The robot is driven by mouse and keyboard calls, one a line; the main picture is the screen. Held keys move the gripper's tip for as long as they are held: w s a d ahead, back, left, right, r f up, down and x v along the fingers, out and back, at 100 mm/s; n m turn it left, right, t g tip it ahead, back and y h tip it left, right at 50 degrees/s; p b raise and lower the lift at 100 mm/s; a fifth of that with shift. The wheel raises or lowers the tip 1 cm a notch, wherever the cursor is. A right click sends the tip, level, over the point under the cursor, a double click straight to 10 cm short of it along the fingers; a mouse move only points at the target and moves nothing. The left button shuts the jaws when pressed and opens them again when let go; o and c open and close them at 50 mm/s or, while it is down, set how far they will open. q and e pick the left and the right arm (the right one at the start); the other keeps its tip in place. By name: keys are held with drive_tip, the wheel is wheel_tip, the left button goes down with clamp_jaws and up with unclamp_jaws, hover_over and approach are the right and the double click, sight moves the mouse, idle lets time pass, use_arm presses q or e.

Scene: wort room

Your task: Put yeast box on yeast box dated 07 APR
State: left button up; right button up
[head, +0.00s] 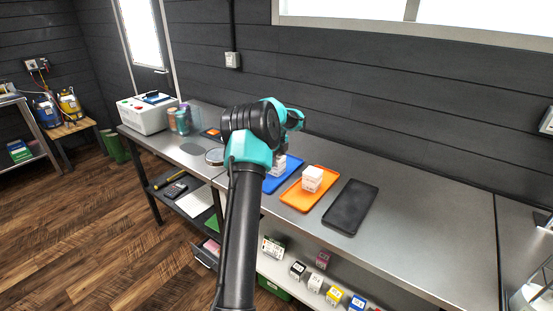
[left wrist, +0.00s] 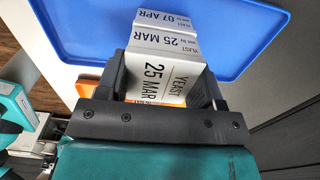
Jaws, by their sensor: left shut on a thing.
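My left gripper (head: 279,151) is over the blue tray (head: 270,186), at a white stack of yeast boxes (head: 278,168). In the left wrist view its fingers (left wrist: 166,76) are shut on the nearest white yeast box (left wrist: 165,84), labelled 25 MAR. I cannot tell whether the held box touches the one beneath. Another white stack of boxes (head: 312,175) stands on the orange tray (head: 293,196). My right gripper is not in view.
An empty black tray (head: 350,206) lies right of the orange tray on the steel bench (head: 420,231). The bench is clear further right. Several small boxes stand on the shelf below, among them a yellow one (head: 334,295). A white machine (head: 147,114) stands at the bench's left end.

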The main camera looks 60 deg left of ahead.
use_arm(q)
drive_tip(key=shift+f, duration=0.1)
drive_tip(key=o, duration=0.9)
drive_tip(key=shift+o, duration=0.2)
wheel_tip(320, 180, up, 12)
idle(0.6)
